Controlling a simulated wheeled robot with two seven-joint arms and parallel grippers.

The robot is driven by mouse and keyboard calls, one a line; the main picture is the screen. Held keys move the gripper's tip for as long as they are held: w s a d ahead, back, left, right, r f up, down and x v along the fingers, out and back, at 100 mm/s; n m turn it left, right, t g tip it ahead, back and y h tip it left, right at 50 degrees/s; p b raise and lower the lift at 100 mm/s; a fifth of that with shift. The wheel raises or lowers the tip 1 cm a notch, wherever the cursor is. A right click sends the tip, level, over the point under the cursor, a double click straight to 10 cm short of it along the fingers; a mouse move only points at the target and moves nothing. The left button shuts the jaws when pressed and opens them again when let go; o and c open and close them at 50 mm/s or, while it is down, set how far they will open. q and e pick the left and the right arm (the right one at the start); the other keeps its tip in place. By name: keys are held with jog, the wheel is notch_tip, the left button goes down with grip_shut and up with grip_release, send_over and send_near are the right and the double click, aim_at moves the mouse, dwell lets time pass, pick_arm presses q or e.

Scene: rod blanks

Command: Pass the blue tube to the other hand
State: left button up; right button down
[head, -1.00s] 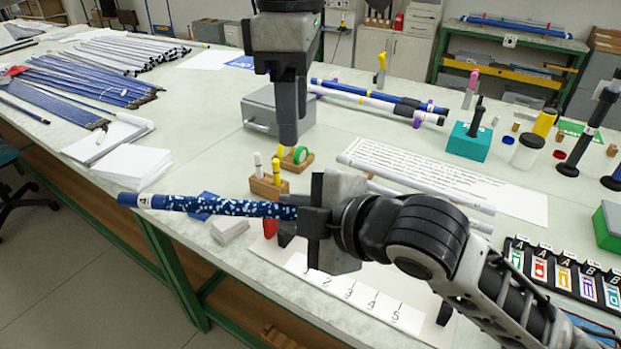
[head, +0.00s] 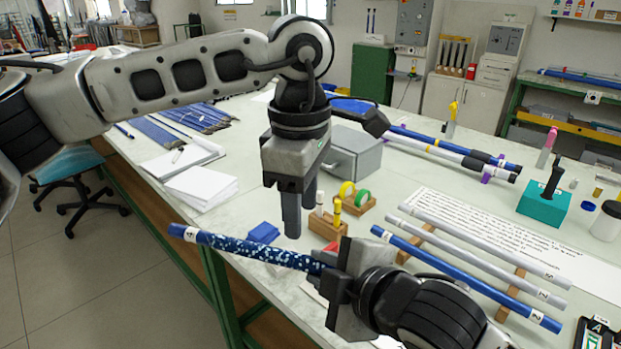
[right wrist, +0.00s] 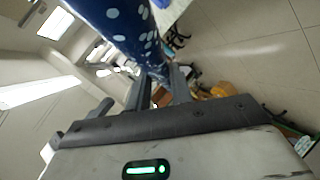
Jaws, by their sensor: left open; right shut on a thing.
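The blue tube (head: 250,249) is dark blue with white speckles, with a plain blue, labelled end at the left. My right gripper (head: 338,277) is shut on its right end and holds it above the table's front edge, nearly level and sloping slightly down to the right. In the right wrist view the speckled tube (right wrist: 122,22) runs up from between the fingers. My left gripper (head: 301,212) points down, open and empty, just above and behind the tube in the picture. Whether it touches the tube I cannot tell.
A rack behind my right gripper holds a plain blue rod (head: 463,275) and grey rods (head: 480,258). Open floor lies at left.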

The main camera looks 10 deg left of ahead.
aim_at(303, 258)
pick_arm(q)
notch_tip(303, 258, down, 8)
jog(key=shift+f, duration=0.1)
dwell(0.4)
grip_shut()
pick_arm(e)
jog(key=c, duration=1.2)
grip_release()
jog(key=shift+o, duration=0.2)
jog(key=shift+r, duration=0.1)
pick_arm(q)
jog(key=shift+s, duration=0.1)
pick_arm(e)
jog(key=shift+w, duration=0.1)
